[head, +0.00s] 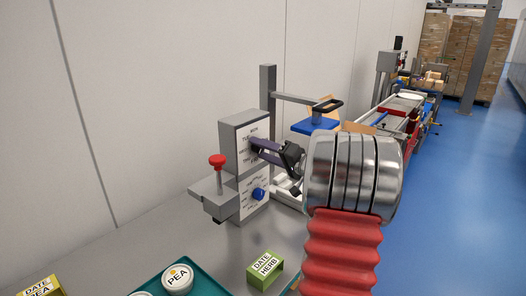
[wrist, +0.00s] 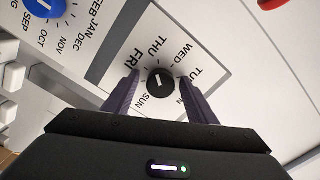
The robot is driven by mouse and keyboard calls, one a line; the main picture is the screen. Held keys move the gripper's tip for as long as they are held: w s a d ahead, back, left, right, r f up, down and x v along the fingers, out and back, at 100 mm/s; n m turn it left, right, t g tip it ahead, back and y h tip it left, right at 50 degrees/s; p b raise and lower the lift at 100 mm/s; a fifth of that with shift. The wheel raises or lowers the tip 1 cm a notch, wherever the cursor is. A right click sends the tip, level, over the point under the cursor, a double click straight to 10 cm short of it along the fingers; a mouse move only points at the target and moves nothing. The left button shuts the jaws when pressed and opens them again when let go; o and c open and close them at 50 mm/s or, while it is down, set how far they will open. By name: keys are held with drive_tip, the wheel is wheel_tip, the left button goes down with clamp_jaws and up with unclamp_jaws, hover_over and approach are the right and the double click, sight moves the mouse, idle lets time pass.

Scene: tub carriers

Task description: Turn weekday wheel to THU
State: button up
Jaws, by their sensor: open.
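The weekday wheel is a small black knob (wrist: 160,84) with a white mark, on a white panel ringed by day names. THU and FRI are printed above it, WED to the upper right, SUN below. The short white mark runs roughly up and down in the wrist view; I cannot tell exactly which day it indicates. My gripper (wrist: 159,75) is open, with one dark purple finger on each side of the knob; contact is unclear.
A blue month knob (head: 258,194) sits below on the same machine. A red-topped post (head: 217,161) stands in front of it. A green DATE HERB box (head: 265,268) and a teal tray (head: 207,284) with a PEA tub (head: 177,277) are nearer on the bench.

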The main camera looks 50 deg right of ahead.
drive_tip(key=s+d, duration=0.1)
drive_tip(key=s, duration=1.2)
drive_tip(key=shift+s, duration=0.35)
drive_tip(key=shift+f, duration=0.1)
drive_tip(key=w+a+f+n+g+y, duration=0.2)
drive_tip(key=a+g+y, duration=0.15)
drive_tip(key=a, duration=1.05)
drive_tip(key=w+a+f+n+g+y, duration=0.2)
drive_tip(key=a+g, duration=0.3)
drive_tip(key=a, duration=0.8)
drive_tip(key=s+a+f+n+g+h, duration=0.1)
drive_tip(key=s+a+n+g+h, duration=0.1)
drive_tip(key=s+a, duration=0.5)
drive_tip(key=s+a+f+n+g+h, duration=0.2)
drive_tip(key=s+a+n+h, duration=0.3)
drive_tip(key=a, duration=0.6)
drive_tip(key=shift+s+a+f, duration=0.25)
drive_tip(key=shift+s+f, duration=0.05)
drive_tip(key=shift+s, duration=0.65)
drive_tip(key=shift+c, duration=0.3)
